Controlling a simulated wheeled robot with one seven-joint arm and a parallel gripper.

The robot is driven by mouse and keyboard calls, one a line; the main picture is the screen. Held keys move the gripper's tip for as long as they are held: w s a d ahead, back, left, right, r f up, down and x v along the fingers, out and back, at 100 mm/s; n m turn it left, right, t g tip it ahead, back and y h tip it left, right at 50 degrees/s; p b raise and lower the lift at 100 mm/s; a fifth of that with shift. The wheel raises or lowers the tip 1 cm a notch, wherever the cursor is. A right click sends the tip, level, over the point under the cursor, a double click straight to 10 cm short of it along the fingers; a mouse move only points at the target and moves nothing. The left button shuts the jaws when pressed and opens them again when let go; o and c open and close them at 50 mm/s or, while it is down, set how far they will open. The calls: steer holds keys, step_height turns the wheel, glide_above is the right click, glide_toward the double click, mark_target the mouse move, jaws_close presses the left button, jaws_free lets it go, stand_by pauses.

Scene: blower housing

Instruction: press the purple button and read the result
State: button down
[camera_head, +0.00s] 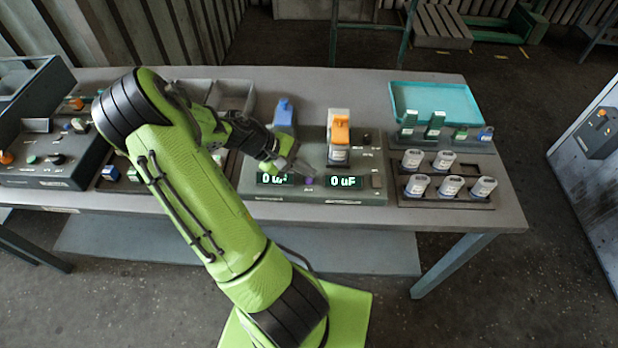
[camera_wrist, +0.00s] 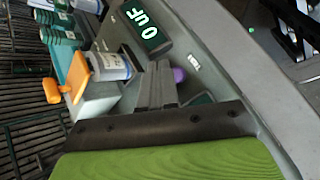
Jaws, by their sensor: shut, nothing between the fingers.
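The purple button (camera_head: 309,181) is on the front face of the grey tester (camera_head: 330,198), between two displays. The right display (camera_head: 346,182) reads "0 uF"; the left display (camera_head: 274,179) reads "0 uF", its unit partly covered. My gripper (camera_head: 306,170) is shut and empty, its tips just above and behind the button in the head view. In the wrist view the button (camera_wrist: 180,75) shows beside the fingertips (camera_wrist: 159,68); I cannot tell whether they touch. One display (camera_wrist: 147,27) shows there too, reading "0 uF".
To the right are a rack of grey-capped cans (camera_head: 448,188), small green and blue parts, and a teal tray (camera_head: 436,85). Another panel (camera_head: 47,160) and bins lie left.

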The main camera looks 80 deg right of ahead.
mark_target(305, 180)
steer(key=shift+f, duration=0.1)
stand_by(0.5)
steer(key=shift+f, duration=0.3)
steer(key=shift+f+b, duration=0.45)
steer(key=shift+b, duration=0.05)
stand_by(0.4)
steer(key=shift+r, duration=0.1)
steer(key=shift+r+p, duration=0.8)
steer(key=shift+p, duration=0.1)
step_height(305, 180, up, 5)
steer(key=p, duration=0.4)
steer(key=shift+r+p, duration=0.15)
steer(key=shift+p, duration=0.25)
steer(key=shift+f, duration=0.2)
